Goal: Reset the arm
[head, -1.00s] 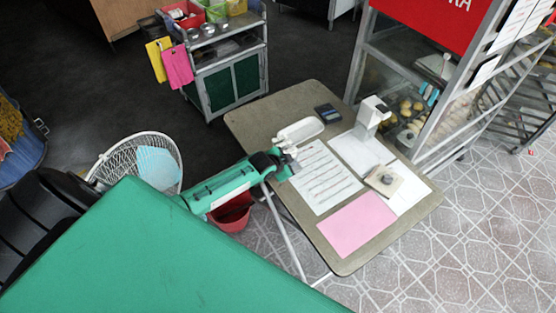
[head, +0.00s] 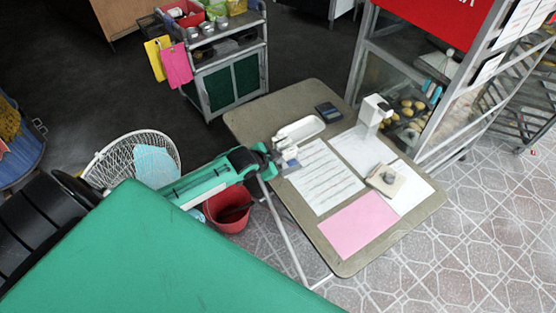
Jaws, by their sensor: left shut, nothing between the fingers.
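My left arm reaches in from the left across the lower middle of the head view. My left gripper (head: 281,163) is at the left edge of a small folding table (head: 262,112), beside a printed sheet. Its fingers are shut with nothing seen between them. Part of the gripper is hard to make out against the table items. My right gripper is not in the head view.
The table holds a white tray (head: 299,130), a calculator (head: 328,112), a white stand (head: 372,112) and pink paper (head: 358,226). A red bucket (head: 228,212) and a white wire basket (head: 112,158) stand left. A trolley (head: 222,65) is behind. Tiled floor is clear at right.

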